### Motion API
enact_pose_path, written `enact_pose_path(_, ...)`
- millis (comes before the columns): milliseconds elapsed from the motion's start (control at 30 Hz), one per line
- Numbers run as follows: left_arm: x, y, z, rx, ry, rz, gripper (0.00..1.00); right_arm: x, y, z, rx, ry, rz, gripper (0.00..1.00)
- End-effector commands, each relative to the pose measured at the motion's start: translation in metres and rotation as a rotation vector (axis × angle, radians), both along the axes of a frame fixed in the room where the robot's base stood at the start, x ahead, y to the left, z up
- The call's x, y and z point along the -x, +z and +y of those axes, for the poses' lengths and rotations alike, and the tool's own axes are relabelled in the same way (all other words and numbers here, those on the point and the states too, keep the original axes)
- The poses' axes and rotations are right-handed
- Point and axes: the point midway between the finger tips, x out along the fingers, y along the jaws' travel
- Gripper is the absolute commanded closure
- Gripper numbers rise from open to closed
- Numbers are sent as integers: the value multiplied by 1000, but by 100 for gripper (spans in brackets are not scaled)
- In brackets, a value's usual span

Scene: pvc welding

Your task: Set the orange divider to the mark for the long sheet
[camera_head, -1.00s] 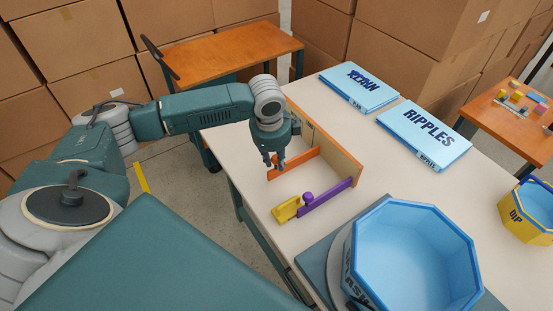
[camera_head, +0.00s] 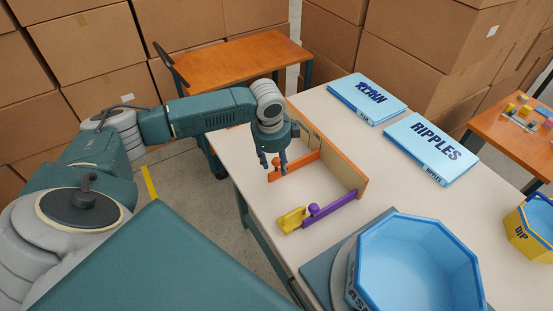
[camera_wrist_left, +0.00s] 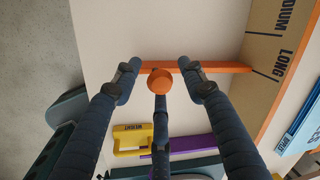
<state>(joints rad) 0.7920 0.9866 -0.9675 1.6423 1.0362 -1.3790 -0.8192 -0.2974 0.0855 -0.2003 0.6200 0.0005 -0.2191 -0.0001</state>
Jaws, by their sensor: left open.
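The orange divider (camera_head: 300,164) is a low bar with a round knob (camera_wrist_left: 160,83), lying against a wooden fence (camera_head: 335,160). In the left wrist view, its fence end touches or nearly touches the line by the word LONG (camera_wrist_left: 285,63). The word MEDIUM (camera_wrist_left: 287,16) stands further up the fence. My left gripper (camera_head: 273,168) is open above the divider, its fingers spread around the knob. In the left wrist view its fingertips (camera_wrist_left: 160,72) stand apart from the knob on both sides. My right gripper is out of view.
A purple bar (camera_head: 330,208) with a knob and a yellow block (camera_head: 291,220) lie nearer on the table. A blue octagonal tub (camera_head: 415,265) stands front right. Two blue boxes, RIPPLES (camera_head: 432,149) and another (camera_head: 367,98), lie beyond the fence.

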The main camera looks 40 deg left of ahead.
Motion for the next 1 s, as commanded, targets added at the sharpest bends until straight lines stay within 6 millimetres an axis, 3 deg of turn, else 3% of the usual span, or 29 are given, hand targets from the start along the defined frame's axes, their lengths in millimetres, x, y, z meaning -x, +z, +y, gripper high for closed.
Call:
enact_pose_path(533,18,99,-3,0,0,-4,58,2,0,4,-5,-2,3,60)
enact_pose_path(700,21,112,-4,0,0,-2,58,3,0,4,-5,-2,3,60)
enact_pose_path(1000,22,114,-4,0,0,-1,58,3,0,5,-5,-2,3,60)
